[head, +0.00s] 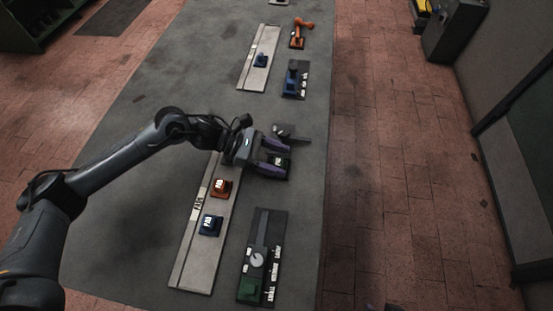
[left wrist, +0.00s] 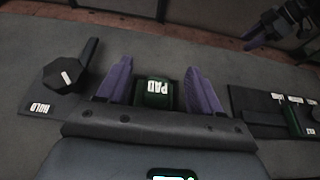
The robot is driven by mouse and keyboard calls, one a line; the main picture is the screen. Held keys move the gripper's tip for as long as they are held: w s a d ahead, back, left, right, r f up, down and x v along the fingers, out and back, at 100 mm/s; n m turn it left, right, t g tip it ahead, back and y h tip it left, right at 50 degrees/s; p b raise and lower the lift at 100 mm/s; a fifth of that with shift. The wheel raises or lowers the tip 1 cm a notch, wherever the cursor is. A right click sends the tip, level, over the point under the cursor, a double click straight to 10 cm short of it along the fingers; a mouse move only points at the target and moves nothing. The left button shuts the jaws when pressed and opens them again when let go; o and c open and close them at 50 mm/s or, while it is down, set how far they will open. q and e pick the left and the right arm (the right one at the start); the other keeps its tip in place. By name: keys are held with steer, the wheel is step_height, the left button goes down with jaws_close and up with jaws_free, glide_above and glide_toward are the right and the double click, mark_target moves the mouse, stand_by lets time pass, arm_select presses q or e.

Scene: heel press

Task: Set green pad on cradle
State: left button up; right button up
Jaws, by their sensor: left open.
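The green pad (left wrist: 155,93), labelled PAD, sits between the two purple fingers of my left gripper (left wrist: 158,88) in the left wrist view. Gaps show on both sides of it, so the gripper is open around it. In the head view my left gripper (head: 277,159) is low over a dark plate (head: 273,177), and the fingers partly cover the green pad (head: 280,162). Whether the pad rests on a cradle there is hidden. A purple and dark shape, seemingly my right gripper (left wrist: 283,22), shows at the upper right of the left wrist view; its jaws are unclear.
A black lever on a HOLD plate (left wrist: 38,106) stands close beside the left gripper. An orange pad (head: 221,187) and a blue pad (head: 211,224) sit on a pale strip (head: 191,270). A dark panel (head: 262,228) with a dial and green block (head: 250,290) lies nearer.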

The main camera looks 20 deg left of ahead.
arm_select(q)
steer(key=r, duration=0.3)
steer(key=shift+s+d+p, duration=0.1)
steer(key=shift+d+p, duration=0.2)
steer(key=s+d+r+p, duration=0.1)
steer(key=s+d+r, duration=0.1)
steer(key=d+r, duration=0.4)
steer(key=shift+s+d+r+p, duration=0.15)
steer(key=shift+s+d+p, duration=0.2)
steer(key=shift+d, duration=2)
